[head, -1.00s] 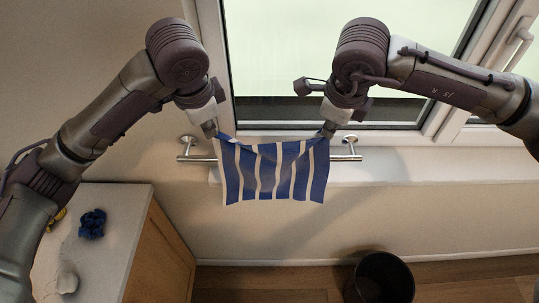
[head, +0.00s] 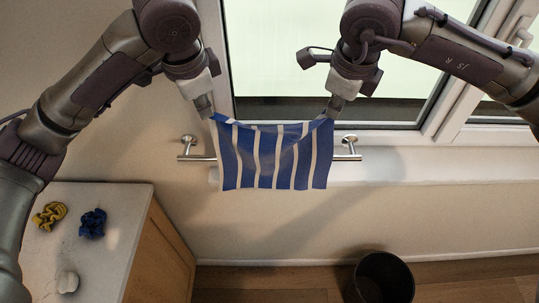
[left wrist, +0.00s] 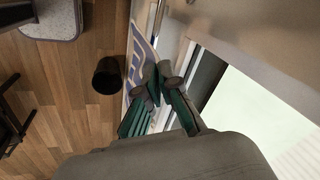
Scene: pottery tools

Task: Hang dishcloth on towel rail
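The blue and white striped dishcloth (head: 270,158) hangs spread between my two grippers, its top edge sagging slightly. My left gripper (head: 209,113) is shut on its upper left corner. My right gripper (head: 329,114) is shut on its upper right corner. The metal towel rail (head: 345,157) is fixed to the wall below the window. The cloth covers the rail's middle in the head view; both rail ends show. I cannot tell whether cloth and rail touch. In the left wrist view the cloth (left wrist: 141,54) shows beyond the left gripper's fingers (left wrist: 158,82), beside the rail (left wrist: 158,18).
A cabinet (head: 110,235) at the lower left bears a yellow crumpled cloth (head: 49,215), a blue crumpled cloth (head: 92,223) and a whitish lump (head: 67,282). A dark bin (head: 383,279) stands on the floor. The window (head: 330,50) is behind the arms.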

